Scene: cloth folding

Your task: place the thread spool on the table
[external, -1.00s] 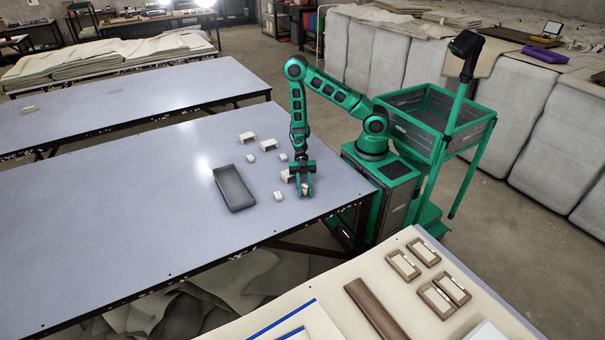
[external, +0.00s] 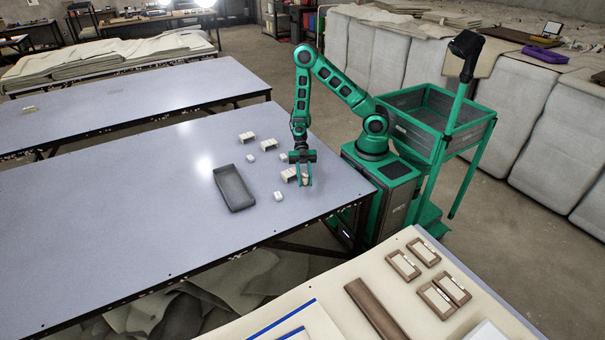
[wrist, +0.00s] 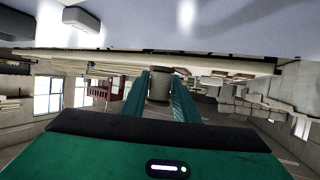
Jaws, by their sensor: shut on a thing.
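The thread spool (wrist: 160,86), pale with dark ends, is between my gripper's two green fingers in the wrist view. In the external view the spool (external: 305,179) is a small light shape, partly hidden by the fingers. My gripper (external: 304,183) is shut on it and points down over the right end of the grey table (external: 120,215). The spool appears to be a little above the tabletop. In the wrist view the fingers (wrist: 159,98) stand on both sides of the spool, and the tabletop (wrist: 230,25) shows along the upper edge.
A dark grey tray (external: 234,188) lies left of my gripper. White blocks (external: 278,196) and small cream stands (external: 289,174) are close by; others (external: 246,137) are farther back. The table's left half is clear. Its front edge (external: 255,243) is near.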

